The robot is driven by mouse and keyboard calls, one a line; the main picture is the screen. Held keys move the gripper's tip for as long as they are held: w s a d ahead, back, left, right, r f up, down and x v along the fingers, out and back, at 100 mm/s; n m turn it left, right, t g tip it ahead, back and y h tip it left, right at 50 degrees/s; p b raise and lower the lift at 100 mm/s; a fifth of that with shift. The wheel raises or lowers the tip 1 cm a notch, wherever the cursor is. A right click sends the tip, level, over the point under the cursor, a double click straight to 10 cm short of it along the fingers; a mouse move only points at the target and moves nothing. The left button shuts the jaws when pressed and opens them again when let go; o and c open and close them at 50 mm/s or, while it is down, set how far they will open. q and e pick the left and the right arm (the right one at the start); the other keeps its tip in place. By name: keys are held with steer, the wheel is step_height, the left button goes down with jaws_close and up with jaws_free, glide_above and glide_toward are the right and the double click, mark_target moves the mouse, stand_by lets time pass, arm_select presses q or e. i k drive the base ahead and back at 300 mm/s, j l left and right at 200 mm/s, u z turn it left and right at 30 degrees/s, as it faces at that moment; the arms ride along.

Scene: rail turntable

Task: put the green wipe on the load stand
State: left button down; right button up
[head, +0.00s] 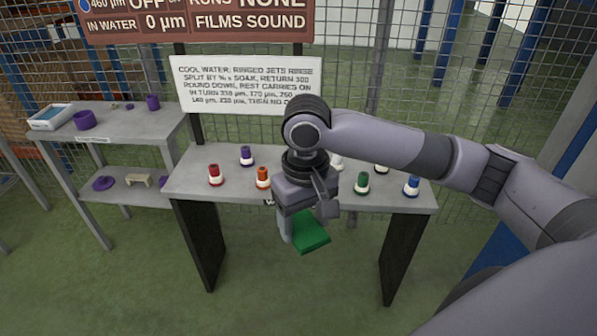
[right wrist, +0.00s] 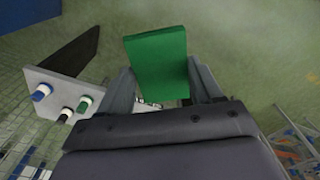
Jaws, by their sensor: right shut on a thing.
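The green wipe (head: 310,236) is a flat green block in the head view. My right gripper (head: 294,221) is shut on it and holds it in front of the middle table's front edge, above the floor. In the right wrist view the wipe (right wrist: 158,62) sits between the two fingers of the gripper (right wrist: 160,88). My left gripper is not in view. I cannot tell for sure which piece of furniture is the load stand; a grey two-level stand (head: 140,119) at the left has a label too small to read.
The middle grey table (head: 200,184) bears several coloured pegs with white collars, including a red one (head: 215,176) and a blue one (head: 412,186). A wire fence and signs stand behind. The floor in front is clear.

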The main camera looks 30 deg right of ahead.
mark_target(152, 126)
steer(key=i+l, duration=0.35)
steer(key=l, duration=0.15)
steer(key=i+l, duration=0.7)
steer(key=l, duration=0.25)
